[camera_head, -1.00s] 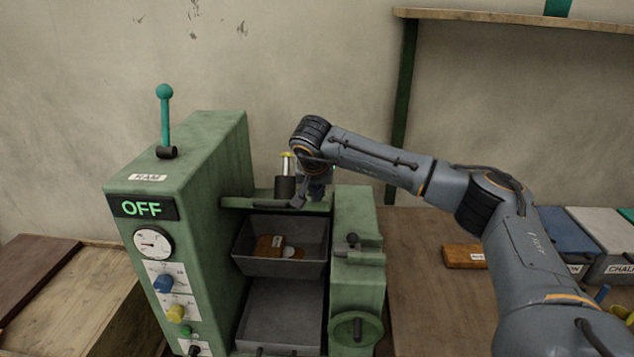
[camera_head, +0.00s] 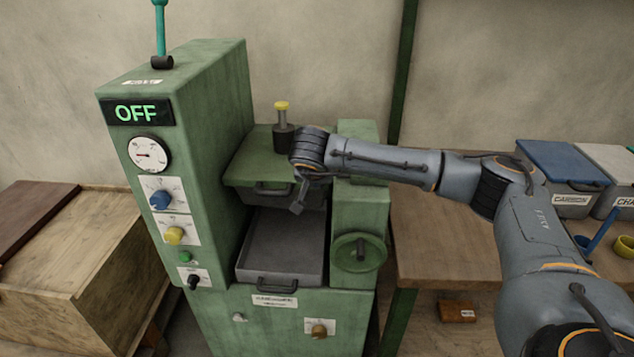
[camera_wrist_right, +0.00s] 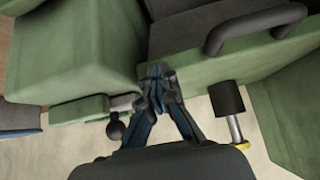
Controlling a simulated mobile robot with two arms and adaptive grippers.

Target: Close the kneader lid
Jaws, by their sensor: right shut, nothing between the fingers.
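The green kneader lid (camera_head: 258,150) lies roughly flat over the machine's upper chamber in the head view, its dark handle (camera_head: 270,189) at the front. The chamber's inside is hidden. My right gripper (camera_head: 297,207) points down at the lid's front right side; my wrist covers that part of the lid. In the right wrist view its fingers (camera_wrist_right: 158,75) are shut and empty, close to the green lid edge (camera_wrist_right: 205,72) and apart from the handle (camera_wrist_right: 255,25). I cannot tell whether they touch the lid. My left gripper is out of view.
The control column (camera_head: 160,180) reads OFF and stands left of the lid. A yellow-capped post (camera_head: 282,125) rises behind it. A grey tray (camera_head: 282,245) sits below, a handwheel (camera_head: 358,252) to the right. A brown block (camera_head: 457,310) lies below the table edge.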

